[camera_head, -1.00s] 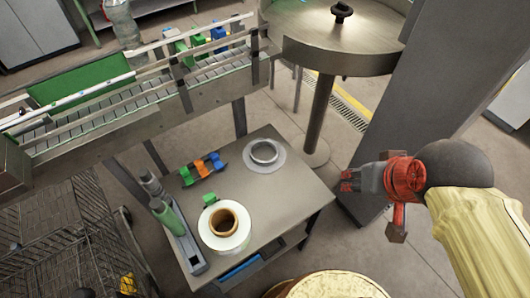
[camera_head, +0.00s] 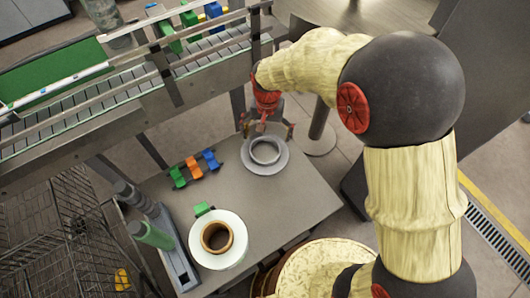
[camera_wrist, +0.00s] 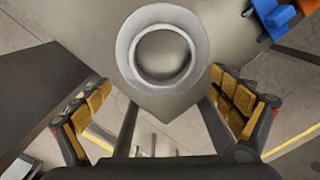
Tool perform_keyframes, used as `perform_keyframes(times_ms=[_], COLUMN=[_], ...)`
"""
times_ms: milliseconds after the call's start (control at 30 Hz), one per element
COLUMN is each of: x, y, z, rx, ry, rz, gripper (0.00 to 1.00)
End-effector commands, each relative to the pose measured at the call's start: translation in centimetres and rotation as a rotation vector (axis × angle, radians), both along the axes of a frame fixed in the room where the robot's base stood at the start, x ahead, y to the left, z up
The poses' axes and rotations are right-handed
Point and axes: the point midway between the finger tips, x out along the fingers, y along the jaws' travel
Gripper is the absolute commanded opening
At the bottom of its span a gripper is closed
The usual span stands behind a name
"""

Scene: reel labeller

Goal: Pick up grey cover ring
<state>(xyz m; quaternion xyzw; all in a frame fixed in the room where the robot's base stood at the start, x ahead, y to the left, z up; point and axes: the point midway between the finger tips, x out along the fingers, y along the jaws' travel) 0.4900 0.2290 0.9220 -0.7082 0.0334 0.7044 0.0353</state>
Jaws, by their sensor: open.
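The grey cover ring (camera_head: 265,152), a flanged ring with a raised round collar, lies flat on the grey table (camera_head: 290,195) near its far corner. In the wrist view the ring (camera_wrist: 122,45) shows whole, at the top middle, ahead of the fingertips. My gripper (camera_head: 268,130) is over the far side of the ring in the head view. In the wrist view my gripper (camera_wrist: 160,105) is open and empty, with yellow-padded fingers spread wide to either side, and the ring is not between them.
Green, orange and blue clips (camera_head: 194,168) lie left of the ring. A conveyor (camera_head: 130,80) runs behind the table.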

Motion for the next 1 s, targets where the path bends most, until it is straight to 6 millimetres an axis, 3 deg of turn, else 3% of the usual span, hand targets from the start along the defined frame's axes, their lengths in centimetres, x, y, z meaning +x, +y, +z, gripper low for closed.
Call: perform_keyframes(times_ms=[200, 467, 700, 1000], x=[0.0, -0.1, -0.4, -0.3], y=[0.5, 0.5, 0.6, 0.6], z=[-2.6, -4.6, -8.1, -8.6], rx=[-0.004, -0.003, -0.004, -0.002], ry=[0.008, 0.006, 0.008, 0.005], rz=[-0.004, -0.003, -0.002, -0.003], gripper=[1.00, 1.00, 1.00, 1.00])
